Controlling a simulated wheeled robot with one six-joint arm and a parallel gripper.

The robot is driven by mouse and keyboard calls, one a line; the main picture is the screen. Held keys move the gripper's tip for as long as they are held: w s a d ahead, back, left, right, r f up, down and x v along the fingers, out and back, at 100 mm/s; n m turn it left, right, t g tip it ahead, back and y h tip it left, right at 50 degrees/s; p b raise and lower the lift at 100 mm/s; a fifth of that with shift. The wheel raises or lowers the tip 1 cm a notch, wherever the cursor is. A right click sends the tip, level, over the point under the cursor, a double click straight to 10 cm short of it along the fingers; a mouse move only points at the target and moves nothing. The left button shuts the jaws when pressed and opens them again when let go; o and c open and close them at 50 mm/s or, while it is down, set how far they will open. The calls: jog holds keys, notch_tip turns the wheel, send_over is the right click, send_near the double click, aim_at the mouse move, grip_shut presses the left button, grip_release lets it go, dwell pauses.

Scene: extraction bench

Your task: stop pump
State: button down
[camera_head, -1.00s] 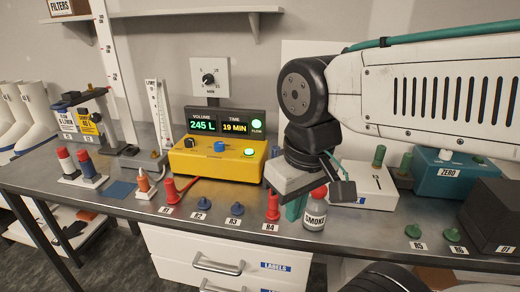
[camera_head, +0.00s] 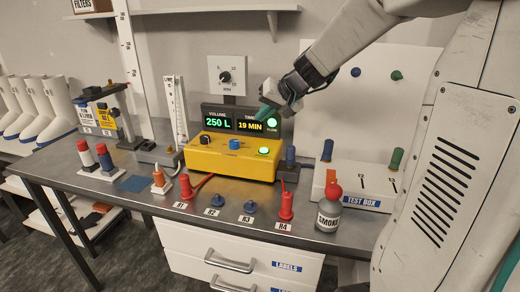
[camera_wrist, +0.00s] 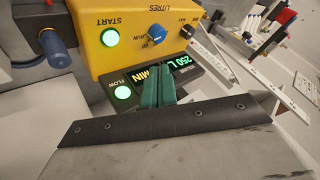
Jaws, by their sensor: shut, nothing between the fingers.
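The yellow pump (camera_head: 212,158) stands at the middle of the bench with a black display (camera_head: 222,112) behind it, reading VOLUME 250 L and TIME 19 MIN. The green FLOW lamp (camera_head: 272,122) is lit. The green START button (camera_head: 264,151) is lit and also shows in the wrist view (camera_wrist: 110,37). A blue knob (camera_head: 234,144) sits at the middle of the pump's top; in the wrist view (camera_wrist: 157,33) a partly readable label is beside it. A black knob is at the left. My gripper (camera_head: 265,112) is shut and empty, its teal fingers (camera_wrist: 158,90) in front of the display.
The white test box (camera_head: 352,187) and a SMOKE bottle (camera_head: 329,212) are farther right. Red and blue plugs line the bench's front edge.

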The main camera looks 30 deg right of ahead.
aim_at(267, 150)
jog(key=shift+w+d+f+m+t, duration=0.15)
jog(key=shift+w+d+m+t, duration=0.15)
jog(key=shift+w+d, duration=0.8)
jog(key=shift+s+f, duration=0.15)
jog(key=shift+s, duration=0.05)
jog(key=shift+f, duration=4.3)
jog(key=shift+f, duration=0.1)
jog(key=shift+f, duration=0.3)
jog(key=shift+f, duration=0.4)
jog(key=shift+r, duration=0.85)
